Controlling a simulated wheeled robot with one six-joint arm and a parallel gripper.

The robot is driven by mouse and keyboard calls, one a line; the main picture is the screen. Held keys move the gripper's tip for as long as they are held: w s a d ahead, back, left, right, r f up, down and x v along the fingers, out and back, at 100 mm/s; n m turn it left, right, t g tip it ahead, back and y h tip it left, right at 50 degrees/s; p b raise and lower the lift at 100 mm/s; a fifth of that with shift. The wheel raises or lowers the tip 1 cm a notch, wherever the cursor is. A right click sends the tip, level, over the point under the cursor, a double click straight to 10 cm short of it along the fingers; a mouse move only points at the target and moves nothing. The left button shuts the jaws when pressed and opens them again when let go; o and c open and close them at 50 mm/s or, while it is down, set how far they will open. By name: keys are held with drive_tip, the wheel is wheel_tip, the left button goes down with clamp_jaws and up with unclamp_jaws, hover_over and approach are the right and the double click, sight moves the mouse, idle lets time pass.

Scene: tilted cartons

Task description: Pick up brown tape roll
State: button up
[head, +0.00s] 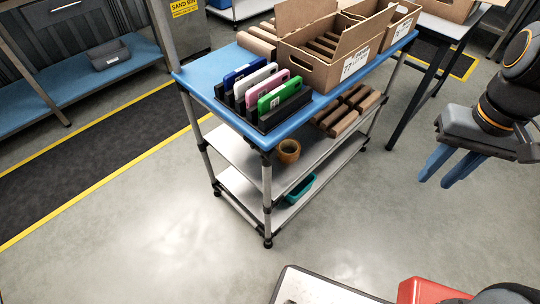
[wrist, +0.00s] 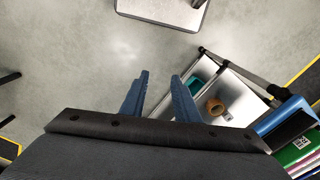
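The brown tape roll (head: 288,151) sits on the middle shelf (head: 238,158) of a blue-topped cart, near its front end. In the wrist view the tape roll (wrist: 215,106) shows to the right of my fingers, well below them. My gripper (head: 452,182) is in the air to the right of the cart, apart from it, with its blue fingers pointing down. In the wrist view my gripper (wrist: 160,78) has its two fingers spread with nothing between them.
The cart's blue top (head: 208,68) carries a black rack (head: 266,121) of coloured cases and a cardboard carton (head: 318,68). Brown blocks (head: 350,108) lie on the middle shelf behind the roll. A teal bin (head: 300,188) is on the bottom shelf. Open floor (head: 400,210) lies right of the cart.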

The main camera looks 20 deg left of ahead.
drive_tip(key=w+a+f+n+y+b, duration=0.3)
drive_tip(key=w+a+f+n+b, duration=0.8)
drive_tip(key=a+f+b, duration=0.4)
drive_tip(key=n+y+b, duration=0.3)
drive_tip(key=n+b, duration=0.7)
drive_tip(key=b, duration=0.6)
approach(290, 155)
drive_tip(key=x, duration=0.4)
drive_tip(key=shift+g, duration=0.3)
drive_tip(key=b+x, duration=0.2)
drive_tip(key=x, duration=0.5)
drive_tip(key=shift+w, duration=0.1)
clamp_jaws()
